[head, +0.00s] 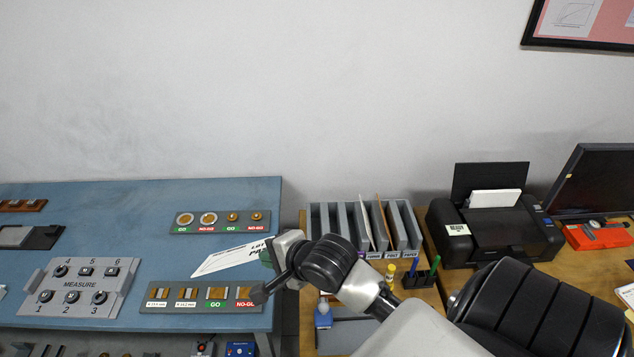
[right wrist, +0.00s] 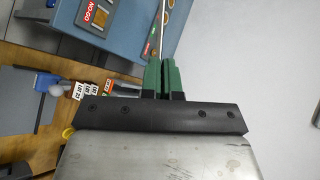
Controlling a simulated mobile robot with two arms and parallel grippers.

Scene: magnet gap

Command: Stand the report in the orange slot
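The report is a white sheet (head: 228,258) with "LOT" and "PASS" print, partly hidden by my gripper. My right gripper (head: 270,256) is shut on its right end and holds it above the blue bench. In the right wrist view the green fingers (right wrist: 161,75) are close together, with the sheet (right wrist: 158,35) edge-on between them. The grey slotted rack (head: 351,213) stands on the wooden table, right of the gripper. An orange label (right wrist: 108,88) shows beside white lot labels in the right wrist view. In the head view my arm hides part of the rack front. My left gripper is not in view.
Thin sheets (head: 384,215) stand in some rack slots. GO/NO-GO gauge boards (head: 222,220) and the grey measure block (head: 78,289) lie on the blue bench (head: 120,215). A gap separates bench and table.

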